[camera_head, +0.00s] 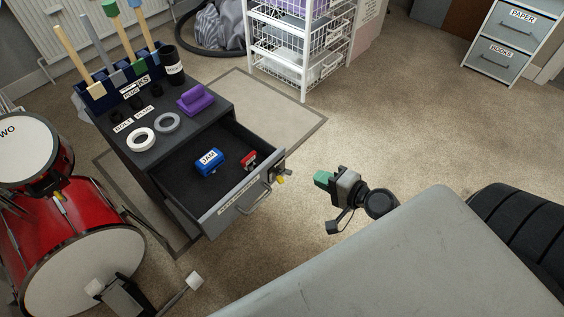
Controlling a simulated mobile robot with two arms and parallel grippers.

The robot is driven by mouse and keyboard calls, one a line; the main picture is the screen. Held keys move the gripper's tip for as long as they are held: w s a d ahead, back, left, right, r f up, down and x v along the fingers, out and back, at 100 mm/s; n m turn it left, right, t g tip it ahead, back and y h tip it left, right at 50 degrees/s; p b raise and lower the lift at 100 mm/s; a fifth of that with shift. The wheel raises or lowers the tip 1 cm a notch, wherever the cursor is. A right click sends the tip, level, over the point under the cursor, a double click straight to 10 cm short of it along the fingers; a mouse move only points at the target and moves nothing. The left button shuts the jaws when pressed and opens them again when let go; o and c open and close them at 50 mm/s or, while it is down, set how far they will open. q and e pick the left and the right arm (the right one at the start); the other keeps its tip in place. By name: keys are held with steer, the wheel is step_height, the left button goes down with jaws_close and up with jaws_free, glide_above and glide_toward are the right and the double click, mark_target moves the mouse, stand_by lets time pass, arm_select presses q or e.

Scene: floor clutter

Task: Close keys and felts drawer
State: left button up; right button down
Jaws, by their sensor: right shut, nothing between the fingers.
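The dark cabinet (150,165) has its top drawer (238,200) pulled well out. The drawer's grey front carries a label too small to read surely, a bar handle (254,199), and a small yellow and dark piece (282,174) near its right end. A blue block marked JAM (209,161) and a small red item (249,160) lie inside. My right gripper (320,179), with green fingertips, is shut and empty. It hangs to the right of the drawer front, apart from it, pointing left towards it. My left gripper is not in view.
Tape rolls (140,139), a purple block (196,98), a black cup (169,65) and a tool rack (124,88) stand on the cabinet. Red drums (70,235) crowd its left. A white wire basket rack (290,45) stands behind. Carpet (385,120) to the right is clear.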

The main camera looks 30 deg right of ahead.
mark_target(277, 156)
steer(key=x, duration=0.7)
steer(key=p+x, duration=0.1)
steer(key=x, duration=0.3)
steer(key=shift+w+r, duration=0.15)
steer(key=shift+r, duration=0.15)
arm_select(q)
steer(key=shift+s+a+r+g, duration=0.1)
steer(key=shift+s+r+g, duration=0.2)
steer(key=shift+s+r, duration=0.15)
arm_select(e)
steer(key=shift+x, duration=0.85)
steer(key=shift+w+a+r, duration=0.1)
steer(key=shift+r, duration=0.05)
